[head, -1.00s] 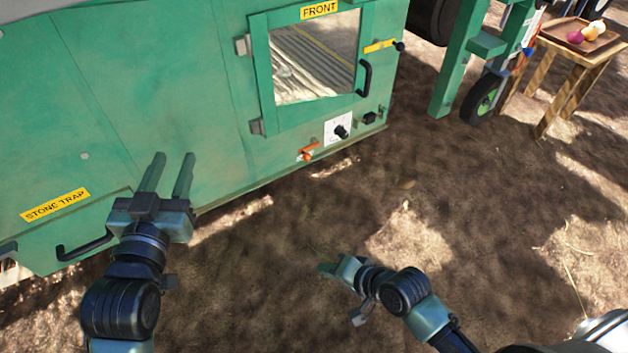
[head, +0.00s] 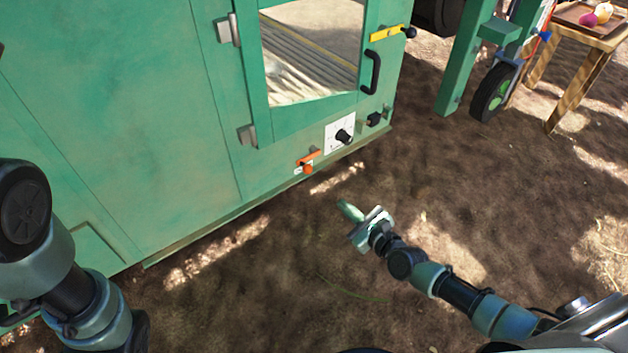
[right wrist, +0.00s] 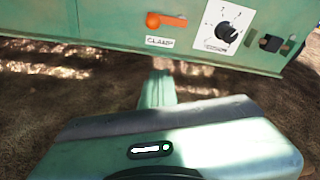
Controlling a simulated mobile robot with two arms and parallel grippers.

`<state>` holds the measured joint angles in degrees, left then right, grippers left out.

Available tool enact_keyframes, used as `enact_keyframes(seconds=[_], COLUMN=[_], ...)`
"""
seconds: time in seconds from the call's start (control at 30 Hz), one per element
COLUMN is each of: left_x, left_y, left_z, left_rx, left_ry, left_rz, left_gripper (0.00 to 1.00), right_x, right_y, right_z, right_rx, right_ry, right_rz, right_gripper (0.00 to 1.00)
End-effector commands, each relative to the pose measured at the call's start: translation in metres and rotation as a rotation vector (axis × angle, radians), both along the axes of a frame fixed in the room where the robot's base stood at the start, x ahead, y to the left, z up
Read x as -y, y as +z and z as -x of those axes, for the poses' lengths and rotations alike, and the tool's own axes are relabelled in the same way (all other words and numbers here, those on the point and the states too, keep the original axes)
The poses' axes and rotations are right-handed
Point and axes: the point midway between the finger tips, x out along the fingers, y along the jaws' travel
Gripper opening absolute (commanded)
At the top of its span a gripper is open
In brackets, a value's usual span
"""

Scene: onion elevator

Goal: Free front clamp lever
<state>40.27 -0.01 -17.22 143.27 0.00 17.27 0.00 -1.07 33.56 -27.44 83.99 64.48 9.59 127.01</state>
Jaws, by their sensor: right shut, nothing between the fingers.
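The orange clamp lever (head: 307,161) sits low on the green machine's front panel, left of a white dial plate. In the right wrist view the lever (right wrist: 166,20) lies roughly level, with a round orange knob at its left end and a "CLAMP" label below it. My right gripper (head: 346,207) is shut and empty, below and to the right of the lever, apart from it. In the right wrist view its fingers (right wrist: 158,88) point toward the panel just under the label. My left arm is at the left edge; its gripper is out of view.
A black dial (head: 344,136) on a white plate and a small black latch (head: 374,119) are right of the lever. Above is the window door with a black handle (head: 371,73). A wheel (head: 494,92) and wooden table (head: 585,37) stand right. The ground before the panel is clear.

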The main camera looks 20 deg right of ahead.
Motion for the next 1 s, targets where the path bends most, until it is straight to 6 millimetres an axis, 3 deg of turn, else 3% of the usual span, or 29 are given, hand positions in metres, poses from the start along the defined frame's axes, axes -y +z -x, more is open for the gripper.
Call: enact_keyframes(seconds=[0.37,0.83,0.9,1.0], left_x=[0.0,0.0,0.0,0.001], left_y=[-0.005,-0.055,-0.044,-0.041], left_z=[-0.001,-0.001,-0.002,-0.002], left_rx=[-0.003,-0.003,-0.006,-0.009], left_ry=[0.0,0.001,0.0,0.001], left_rz=[0.0,-0.001,-0.001,-0.002], left_gripper=[0.36,0.36,0.36,0.36], right_x=[-0.003,-0.026,-0.033,-0.039], right_y=[-0.003,-0.026,-0.009,0.001], right_z=[-0.008,-0.095,-0.099,-0.103], right_rx=[0.0,0.004,0.002,0.0], right_ry=[0.0,0.001,0.002,0.002], right_rz=[0.001,0.001,-0.004,-0.004], right_gripper=[0.0,0.0,0.0,0.0])
